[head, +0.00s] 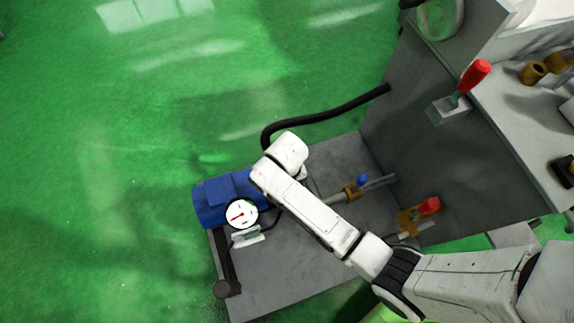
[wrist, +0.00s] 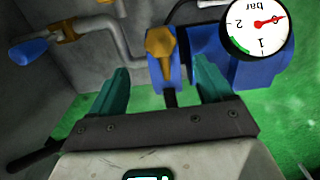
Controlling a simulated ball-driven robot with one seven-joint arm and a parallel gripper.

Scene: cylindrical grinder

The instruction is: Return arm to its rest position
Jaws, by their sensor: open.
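My white arm (head: 315,215) reaches from the lower right across the grey pump stand in the head view, bent over the stand. My gripper (wrist: 160,68) shows in the wrist view with its two teal fingers apart and nothing held between them. Beyond the fingers stand an orange fitting (wrist: 160,42) and a blue body; I cannot tell how far they are from the fingertips. In the head view my gripper is not clearly made out behind the arm.
A blue motor (head: 213,203) and a round pressure gauge (head: 241,214) sit by the arm. A black hose (head: 330,115), a blue-handled valve (head: 362,181) and a red-handled valve (head: 428,206) are near. A red lever (head: 474,75) is on the grey machine. Green floor at left is clear.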

